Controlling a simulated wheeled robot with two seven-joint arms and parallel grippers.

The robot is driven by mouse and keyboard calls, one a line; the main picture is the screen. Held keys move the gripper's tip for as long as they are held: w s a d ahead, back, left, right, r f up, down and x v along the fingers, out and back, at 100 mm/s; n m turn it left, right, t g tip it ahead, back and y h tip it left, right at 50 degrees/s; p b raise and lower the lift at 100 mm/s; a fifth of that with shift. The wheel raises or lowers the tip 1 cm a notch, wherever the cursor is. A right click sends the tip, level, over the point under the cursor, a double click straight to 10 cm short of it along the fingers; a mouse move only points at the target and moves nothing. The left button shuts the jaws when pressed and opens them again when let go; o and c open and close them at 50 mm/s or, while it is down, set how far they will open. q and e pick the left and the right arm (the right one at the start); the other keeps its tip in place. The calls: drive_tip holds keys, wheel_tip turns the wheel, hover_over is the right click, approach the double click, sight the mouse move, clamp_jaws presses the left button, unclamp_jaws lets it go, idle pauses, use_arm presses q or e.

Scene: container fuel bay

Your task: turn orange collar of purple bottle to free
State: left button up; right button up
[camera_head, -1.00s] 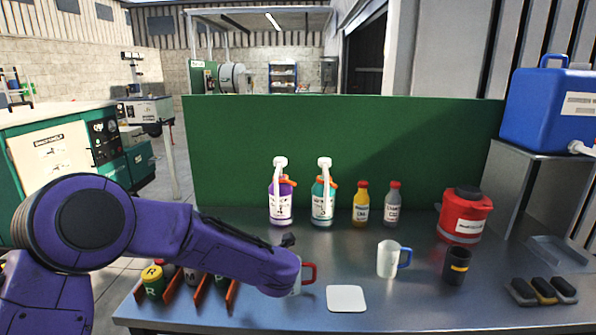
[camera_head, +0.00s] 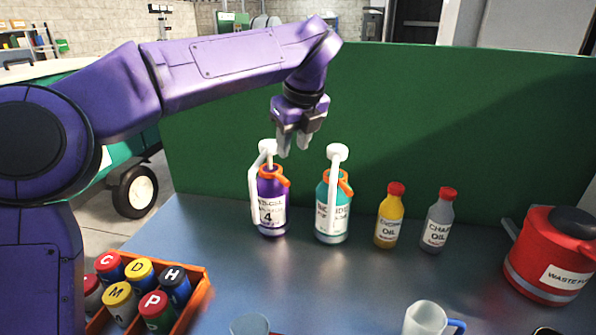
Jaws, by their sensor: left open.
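The purple bottle (camera_head: 270,213) stands upright at the back of the bench, with a white pump top and tube. Its orange collar (camera_head: 272,170) sits around the neck, with a tab sticking out to the right. My left gripper (camera_head: 293,150) is open and points down, just above and to the right of the collar, apart from it as far as I can tell. Its fingers are close to the white pump head (camera_head: 267,147). My right gripper is not in view.
A teal bottle (camera_head: 332,212) with its own orange collar stands close on the right. Yellow (camera_head: 388,217) and grey (camera_head: 438,221) oil bottles and a red waste can (camera_head: 551,258) stand further right. A green panel (camera_head: 420,120) rises behind. An orange crate (camera_head: 190,306) of capped bottles is front left.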

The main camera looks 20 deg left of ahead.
sight(284, 179)
use_arm(q)
drive_tip(key=x, duration=0.6)
drive_tip(key=p+x, duration=0.1)
drive_tip(key=x, duration=0.2)
drive_tip(key=shift+s+a, duration=0.1)
drive_tip(key=shift+s, duration=0.2)
drive_tip(key=shift+a+f, duration=0.1)
drive_tip(key=shift+f, duration=0.2)
drive_tip(key=shift+s, duration=0.1)
clamp_jaws()
